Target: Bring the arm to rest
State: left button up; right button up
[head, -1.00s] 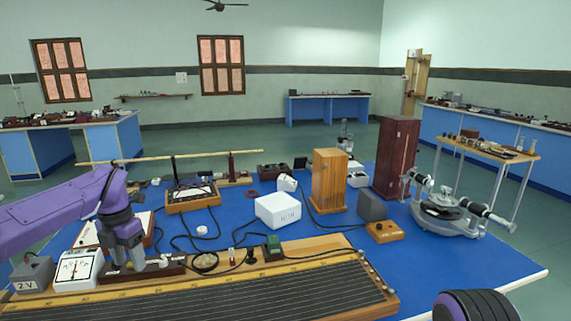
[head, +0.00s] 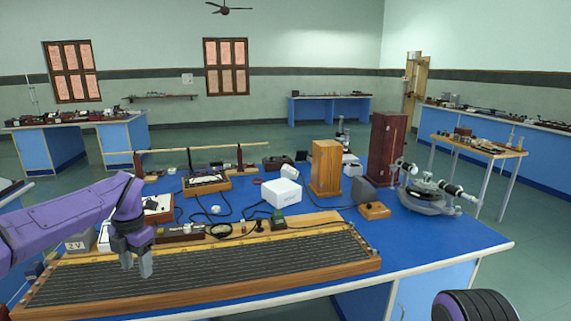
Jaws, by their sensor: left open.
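My left arm (head: 70,222) is purple and comes in from the left, bent downward at the wrist. My left gripper (head: 137,272) points down over the left part of the long wooden board with dark wires (head: 230,264). Its grey fingers are apart and hold nothing. How high it is above the board is hard to tell. A rounded dark and purple part of mine (head: 478,306) shows at the bottom right; my right gripper is not in view.
The blue bench (head: 425,238) holds a white box (head: 281,193), a wooden case (head: 326,168), a dark wooden cabinet (head: 386,148) and a spectrometer (head: 430,197). A grey 2 V battery (head: 79,244) stands near my left forearm. The bench's right front corner is clear.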

pick_arm(q)
jog(key=s+d+f+m+t+y, duration=0.1)
jog(key=s+f+m+t+y, duration=0.25)
jog(key=f, duration=0.55)
jog(key=s+d+f+m+y, duration=0.2)
jog(key=s+f+m, duration=0.3)
jog(key=f+m, duration=0.3)
jog(key=s+d+f+m+t+y, duration=0.1)
jog(key=s+f+m+t+y, duration=0.2)
jog(key=f, duration=0.8)
jog(key=s+f+m+g+h, duration=0.1)
jog(key=s+f+m+h, duration=0.1)
jog(key=s, duration=0.6)
jog(key=s+d+f+m+g+h, duration=0.1)
jog(key=s+f+m+h, duration=0.1)
jog(key=s+m, duration=0.3)
jog(key=s+d+f+m+g+h, duration=0.1)
jog(key=s+m, duration=0.3)
jog(key=s, duration=0.9)
jog(key=shift+f+h, duration=0.45)
jog(key=shift+f, duration=0.25)
